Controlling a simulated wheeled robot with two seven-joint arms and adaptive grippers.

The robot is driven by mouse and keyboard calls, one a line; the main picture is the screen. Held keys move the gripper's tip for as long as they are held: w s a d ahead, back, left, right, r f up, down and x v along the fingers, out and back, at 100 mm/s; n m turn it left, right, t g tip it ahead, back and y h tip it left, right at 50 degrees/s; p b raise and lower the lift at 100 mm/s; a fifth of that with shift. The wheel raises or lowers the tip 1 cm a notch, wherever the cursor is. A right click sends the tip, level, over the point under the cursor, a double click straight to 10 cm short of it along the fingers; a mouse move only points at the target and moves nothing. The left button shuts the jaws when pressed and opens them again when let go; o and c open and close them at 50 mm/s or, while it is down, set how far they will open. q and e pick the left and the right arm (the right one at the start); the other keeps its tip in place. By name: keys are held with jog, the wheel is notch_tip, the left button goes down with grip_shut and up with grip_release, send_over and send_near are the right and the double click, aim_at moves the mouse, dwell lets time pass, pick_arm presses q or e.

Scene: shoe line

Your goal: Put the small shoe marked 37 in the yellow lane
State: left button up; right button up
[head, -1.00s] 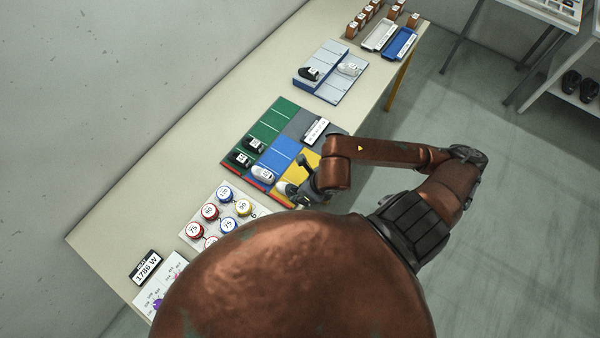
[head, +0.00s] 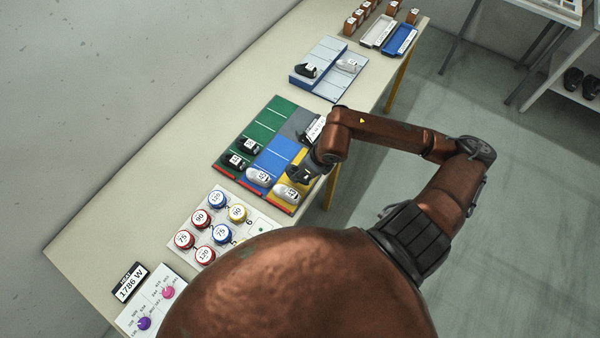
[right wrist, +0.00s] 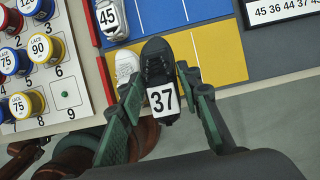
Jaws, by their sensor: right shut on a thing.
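My right gripper (right wrist: 158,78) is shut on a black shoe (right wrist: 158,62) with a white 37 label, its toe pointing away. In the right wrist view the shoe is over the near part of the yellow lane (right wrist: 212,55); I cannot tell whether it touches. A white shoe (right wrist: 127,65), partly hidden by the black one and a finger, is in the same lane to its left. In the head view my right gripper (head: 305,172) is at the yellow lane's right side, beside that white shoe (head: 286,193). My left gripper is not in view.
The blue lane (head: 274,154) holds a white shoe (head: 257,177) marked 45. The green lane (head: 268,117) holds two black shoes. A number sign (right wrist: 282,10) stands beyond the yellow lane. A lace board (right wrist: 68,92) lies left, and a shoe rack (head: 325,82) stands farther back.

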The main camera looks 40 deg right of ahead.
jog(key=w+f, duration=0.1)
jog(key=d+f, duration=0.1)
jog(key=shift+w+d+f, duration=0.15)
jog(key=shift+w+f, duration=0.2)
jog(key=shift+w, duration=0.05)
jog(key=shift+w+d+f, duration=0.1)
jog(key=shift+w+f, duration=0.05)
jog(key=shift+f, duration=1.6)
jog(key=shift+f, duration=0.1)
jog(key=o, duration=1.2)
jog(key=shift+c, duration=0.2)
jog(key=v, duration=1.2)
